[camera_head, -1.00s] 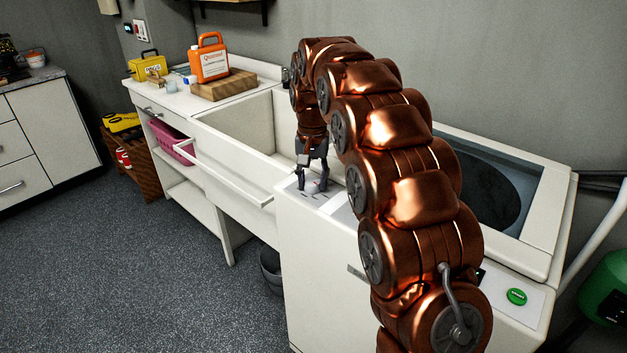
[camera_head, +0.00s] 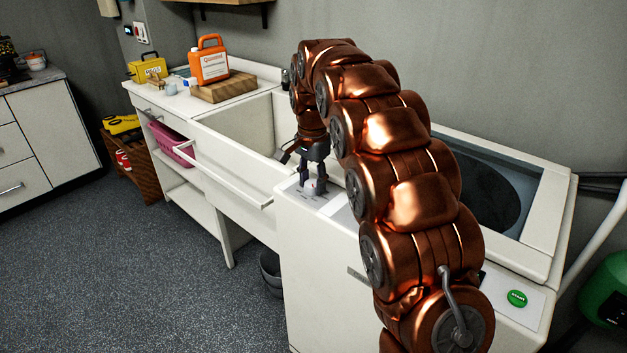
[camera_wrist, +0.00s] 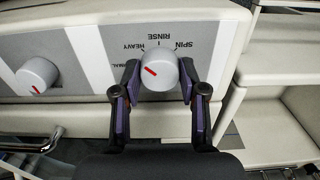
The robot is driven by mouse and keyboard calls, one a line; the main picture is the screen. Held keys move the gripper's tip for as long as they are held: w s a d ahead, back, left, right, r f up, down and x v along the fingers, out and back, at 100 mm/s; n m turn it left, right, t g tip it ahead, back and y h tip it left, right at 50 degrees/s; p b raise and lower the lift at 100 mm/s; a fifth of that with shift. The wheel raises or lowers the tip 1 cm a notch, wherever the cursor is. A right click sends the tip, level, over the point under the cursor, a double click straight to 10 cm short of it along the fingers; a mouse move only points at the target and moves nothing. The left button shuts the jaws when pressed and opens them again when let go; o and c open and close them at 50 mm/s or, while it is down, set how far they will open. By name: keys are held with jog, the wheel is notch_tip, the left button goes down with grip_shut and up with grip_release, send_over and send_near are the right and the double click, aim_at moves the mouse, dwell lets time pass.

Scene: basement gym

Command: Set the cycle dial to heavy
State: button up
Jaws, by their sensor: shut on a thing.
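The cycle dial (camera_wrist: 165,58) is a round light-grey knob with a red mark, on the washer's panel. It also shows in the head view (camera_head: 310,189). HEAVY, RINSE and SPIN are printed around it, with a partly hidden "MAL" label at its left. The red mark lies on the left side of the knob's face, toward the HEAVY and "MAL" side; I cannot tell exactly which label it meets. My gripper (camera_wrist: 159,82) is shut on the dial, one finger on each side. In the head view my gripper (camera_head: 313,184) points down at the panel.
A second grey dial (camera_wrist: 37,75) sits left of this one in the wrist view. A green start button (camera_head: 516,298) is at the washer's near end. The sink (camera_head: 238,125) adjoins the washer (camera_head: 325,285), with an orange jug (camera_head: 209,62) on a wooden board (camera_head: 224,87) beyond.

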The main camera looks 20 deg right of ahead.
aim_at(312, 183)
jog(key=shift+w+a+r, duration=0.1)
jog(key=shift+w+r, duration=0.05)
jog(key=o, duration=0.9)
jog(key=shift+o, duration=1.2)
jog(key=shift+r, duration=3.65)
